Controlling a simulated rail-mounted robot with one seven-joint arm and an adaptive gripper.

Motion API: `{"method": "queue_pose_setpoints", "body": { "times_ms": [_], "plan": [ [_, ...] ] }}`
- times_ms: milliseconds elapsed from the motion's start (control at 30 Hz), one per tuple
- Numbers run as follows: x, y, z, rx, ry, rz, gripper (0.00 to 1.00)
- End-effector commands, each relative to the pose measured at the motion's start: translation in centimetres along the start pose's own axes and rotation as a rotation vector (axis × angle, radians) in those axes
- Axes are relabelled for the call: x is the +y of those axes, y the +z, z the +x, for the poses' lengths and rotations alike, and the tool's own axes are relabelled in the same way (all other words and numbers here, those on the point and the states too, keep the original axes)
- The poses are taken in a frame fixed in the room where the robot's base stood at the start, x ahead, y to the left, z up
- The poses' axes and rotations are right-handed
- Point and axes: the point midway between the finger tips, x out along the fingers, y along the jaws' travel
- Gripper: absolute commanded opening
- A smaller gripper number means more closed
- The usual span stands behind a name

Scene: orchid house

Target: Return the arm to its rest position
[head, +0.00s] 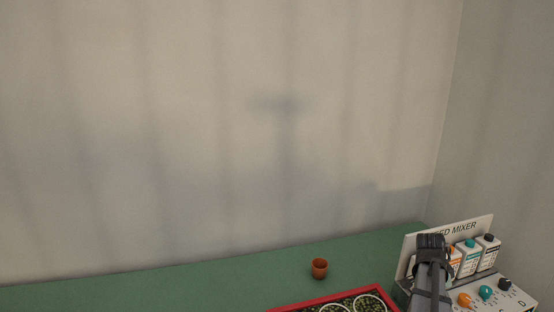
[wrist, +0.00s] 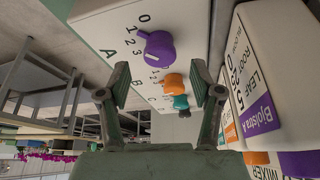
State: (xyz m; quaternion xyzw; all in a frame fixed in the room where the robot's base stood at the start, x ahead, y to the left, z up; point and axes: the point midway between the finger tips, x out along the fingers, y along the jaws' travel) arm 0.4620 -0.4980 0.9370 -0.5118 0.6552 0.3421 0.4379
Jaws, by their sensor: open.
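My gripper (wrist: 161,95) is open and empty in the wrist view, its two fingers spread apart. Beyond the fingers is the feed mixer panel (wrist: 107,35) with a purple knob (wrist: 160,50), an orange knob (wrist: 173,81) and a teal knob (wrist: 181,102). The fingers look apart from the knobs, though the exact gap is hard to judge. In the head view my arm's end stands in front of the mixer (head: 519,297) at the lower right and hides part of its sign and panel. The fingertips are not clear there.
White bottles (head: 487,253) stand behind the knobs and also show at the right of the wrist view (wrist: 262,75). A terracotta pot (head: 319,268) stands on the green bench (head: 210,283). A red tray (head: 290,304) with round green-filled pots is at the front. The bench's left is clear.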

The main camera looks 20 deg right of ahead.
Motion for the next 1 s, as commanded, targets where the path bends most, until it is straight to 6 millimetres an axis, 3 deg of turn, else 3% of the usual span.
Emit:
{"method": "queue_pose_setpoints", "body": {
  "times_ms": [167,1000],
  "plan": [
    [0.1,0.0,3.3,-0.002,0.003,0.000,0.65],
    [0.6,-0.2,3.0,-0.001,-0.261,-0.627,0.65]
  ]
}}
